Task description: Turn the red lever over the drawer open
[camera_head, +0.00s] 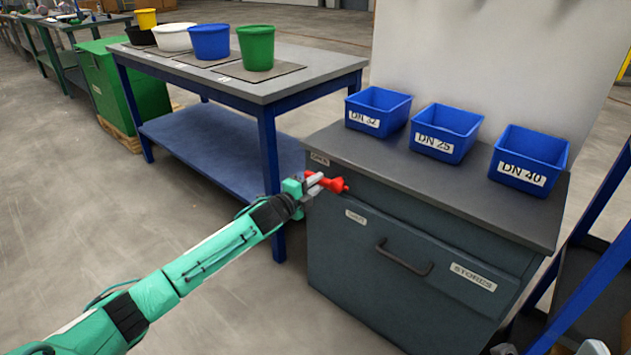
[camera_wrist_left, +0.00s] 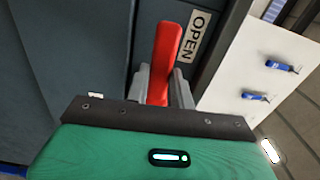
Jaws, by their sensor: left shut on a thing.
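The red lever (camera_head: 336,184) sits at the upper left of the dark cabinet front, above the drawer (camera_head: 440,262) with its dark bar handle. My left gripper (camera_head: 312,184) is at the lever, its grey fingers on either side of it. In the left wrist view the red lever (camera_wrist_left: 165,62) runs between the two fingers (camera_wrist_left: 163,88), and the gripper is shut on it. An "OPEN" label (camera_wrist_left: 195,35) is beside the lever there. The drawer front looks flush with the cabinet.
Three blue bins (camera_head: 445,132) labelled DN 32, DN 25 and DN 40 stand on the cabinet top (camera_head: 400,163). A blue-framed table (camera_head: 290,83) with several buckets stands at the left behind my arm. The floor in front of the cabinet is clear.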

